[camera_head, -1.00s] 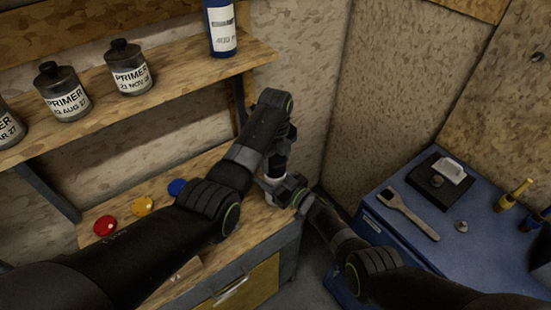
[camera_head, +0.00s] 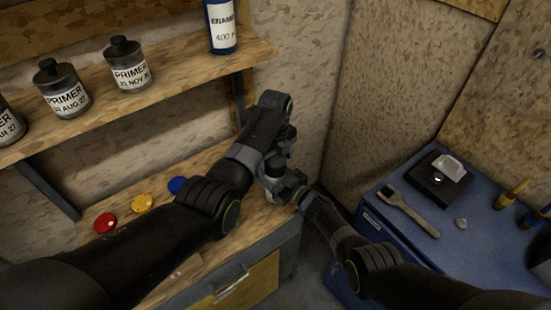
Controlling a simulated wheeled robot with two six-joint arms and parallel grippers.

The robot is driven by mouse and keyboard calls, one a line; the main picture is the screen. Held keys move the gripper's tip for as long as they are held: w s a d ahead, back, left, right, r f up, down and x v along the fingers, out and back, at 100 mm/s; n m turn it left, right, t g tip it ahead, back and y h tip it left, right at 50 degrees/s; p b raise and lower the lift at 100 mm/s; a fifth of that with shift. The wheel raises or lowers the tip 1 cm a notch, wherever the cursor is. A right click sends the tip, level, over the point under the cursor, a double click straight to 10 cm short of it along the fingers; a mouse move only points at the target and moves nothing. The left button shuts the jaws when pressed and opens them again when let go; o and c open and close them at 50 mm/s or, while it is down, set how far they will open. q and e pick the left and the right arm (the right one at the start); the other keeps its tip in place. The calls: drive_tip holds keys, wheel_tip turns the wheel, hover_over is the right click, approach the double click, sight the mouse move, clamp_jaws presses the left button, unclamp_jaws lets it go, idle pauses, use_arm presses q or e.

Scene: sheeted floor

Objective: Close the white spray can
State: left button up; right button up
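The white spray can is mostly hidden behind my two hands. Only a small whitish patch (camera_head: 270,197) shows low at the right end of the wooden bench, and I cannot tell for sure that it is the can. My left gripper (camera_head: 276,165) points down over that spot from above. My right gripper (camera_head: 274,186) reaches in from the right, just below the left one. The two grippers are very close together. Their fingers are too small and dark to tell whether they are open or shut, or what they hold.
Red (camera_head: 105,223), yellow (camera_head: 143,203) and blue (camera_head: 177,186) lids lie on the bench (camera_head: 200,250). A blue cabinet (camera_head: 465,245) at right holds a brush (camera_head: 408,212) and a black box (camera_head: 432,181).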

use_arm(q)
wheel_tip(320, 180, up, 8)
drive_tip(key=shift+f, duration=0.2)
idle(0.4)
use_arm(e)
drive_tip(key=o, duration=1.4)
drive_tip(key=shift+o, duration=0.2)
